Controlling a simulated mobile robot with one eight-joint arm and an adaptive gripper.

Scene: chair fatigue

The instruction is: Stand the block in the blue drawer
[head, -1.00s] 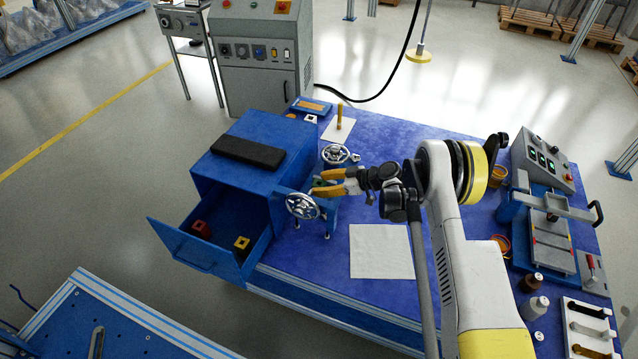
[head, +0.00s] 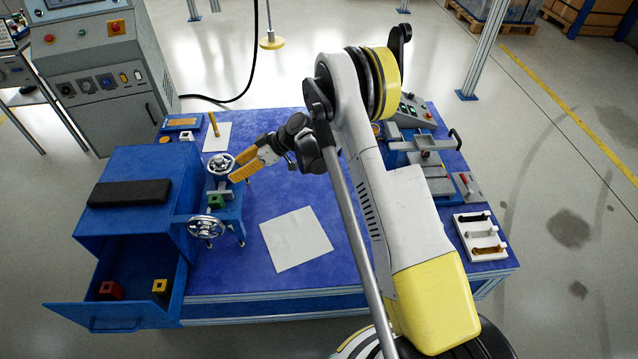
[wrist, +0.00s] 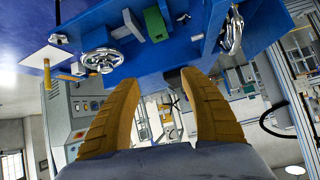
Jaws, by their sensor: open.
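The blue drawer (head: 117,318) is pulled open at the lower left, below the blue cabinet. A red block (head: 110,290) and a yellow block (head: 160,287), each with a dark spot on top, sit in it. A green block (head: 216,200) sits in the blue fixture with two handwheels, and it also shows in the wrist view (wrist: 156,25). I cannot tell which block the task means. My gripper (head: 236,175) is open beside the upper handwheel, above and beyond the green block. In the wrist view its yellow fingers (wrist: 160,78) are spread with nothing between them.
The handwheels (head: 221,163) (head: 206,227) flank the green block closely. A black pad (head: 130,193) lies on the cabinet. A white sheet (head: 296,239) lies on the blue table. A peg (head: 214,125) stands at the back, and a press (head: 425,158) is at right.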

